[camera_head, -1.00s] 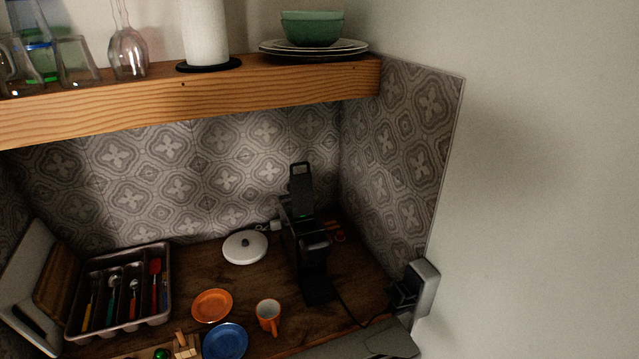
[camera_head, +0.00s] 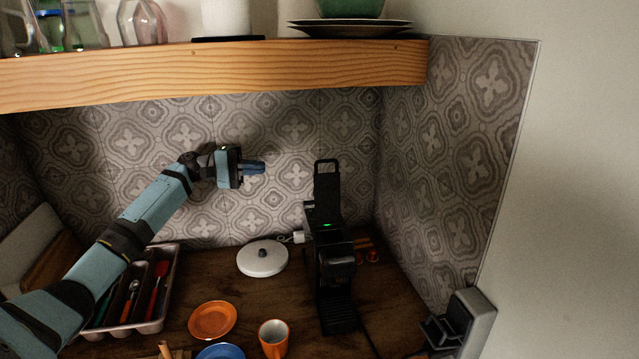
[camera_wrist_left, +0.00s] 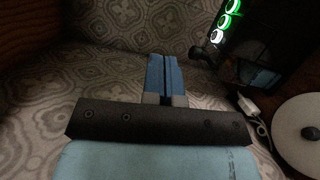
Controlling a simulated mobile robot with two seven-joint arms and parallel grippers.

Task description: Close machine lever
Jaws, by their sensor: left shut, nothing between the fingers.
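The black coffee machine (camera_head: 330,245) stands on the wooden counter near the back right corner. Its lever (camera_head: 327,190) is raised, standing upright above the machine's top. My left gripper (camera_head: 258,168) is shut and empty, in the air to the left of the lever and at about its height in the picture. In the left wrist view the blue fingers (camera_wrist_left: 164,75) are together, and part of the machine (camera_wrist_left: 262,45) with lit green and white buttons shows at the upper right. The lever cannot be made out clearly there. My right gripper is not in view.
A wooden shelf (camera_head: 200,80) with glasses and plates hangs above my left arm. A white round lid-like disc (camera_head: 262,258) lies left of the machine. An orange plate (camera_head: 212,320), orange mug (camera_head: 273,338) and cutlery tray (camera_head: 165,290) are on the counter. A grey-black device (camera_head: 465,320) is at right.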

